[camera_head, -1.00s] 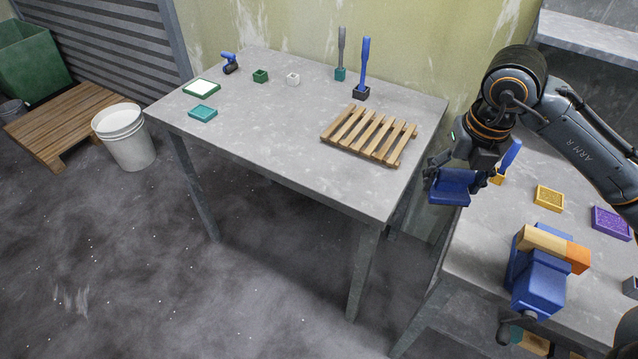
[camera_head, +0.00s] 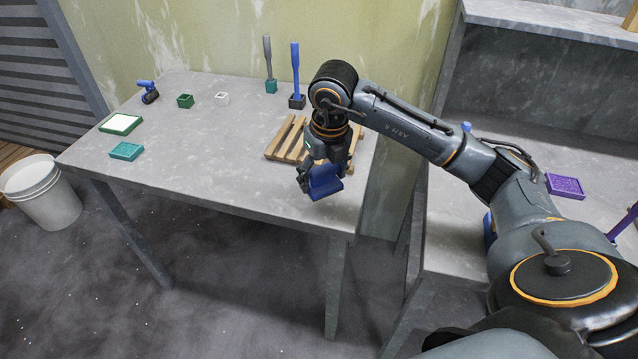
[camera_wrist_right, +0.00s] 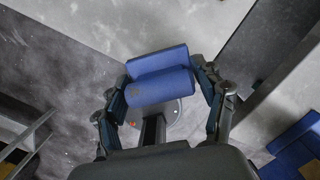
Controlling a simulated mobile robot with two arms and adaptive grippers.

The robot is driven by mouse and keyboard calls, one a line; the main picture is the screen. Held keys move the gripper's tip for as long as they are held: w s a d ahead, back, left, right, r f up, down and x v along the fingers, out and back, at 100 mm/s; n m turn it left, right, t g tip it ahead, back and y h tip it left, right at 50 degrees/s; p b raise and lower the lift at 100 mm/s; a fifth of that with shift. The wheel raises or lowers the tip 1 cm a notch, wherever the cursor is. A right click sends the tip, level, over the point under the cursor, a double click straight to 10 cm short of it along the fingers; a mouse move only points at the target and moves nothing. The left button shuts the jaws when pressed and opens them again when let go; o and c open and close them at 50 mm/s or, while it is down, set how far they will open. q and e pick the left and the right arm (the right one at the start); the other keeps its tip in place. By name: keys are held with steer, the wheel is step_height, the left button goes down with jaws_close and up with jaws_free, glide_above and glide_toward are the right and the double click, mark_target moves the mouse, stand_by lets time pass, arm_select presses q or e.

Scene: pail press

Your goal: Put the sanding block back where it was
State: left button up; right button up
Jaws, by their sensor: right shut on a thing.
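My right gripper (camera_head: 314,178) is shut on a blue block (camera_head: 327,183), which I take to be the sanding block. It holds the block in front of the slatted wooden rack (camera_head: 283,138), near the front right part of the grey table (camera_head: 205,150). The block seems to be above the tabletop, but the exact height is hard to tell. In the right wrist view the block (camera_wrist_right: 158,87) sits between the two fingers, with a ridge along it. My left gripper is not in view.
Two upright-handled tools, one grey (camera_head: 268,60) and one blue (camera_head: 295,70), stand behind the rack. A teal tray (camera_head: 126,151), a green-rimmed tray (camera_head: 120,123) and small cups are at the left. A second bench with a purple tray (camera_head: 565,186) is partly hidden by my arm.

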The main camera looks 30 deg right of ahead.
mark_target(320, 188)
steer(key=w+f, duration=0.1)
steer(key=f, duration=0.1)
steer(key=w+d+f, duration=0.1)
steer(key=shift+w+d+f+p, duration=0.1)
steer(key=shift+w+f+p, duration=0.25)
steer(key=shift+w+f, duration=0.05)
step_height(320, 188, down, 2)
steer(key=shift+f+p, duration=0.15)
steer(key=shift+p, duration=0.35)
steer(key=shift+f, duration=0.25)
steer(key=shift+f, duration=0.1)
steer(key=o, duration=1)
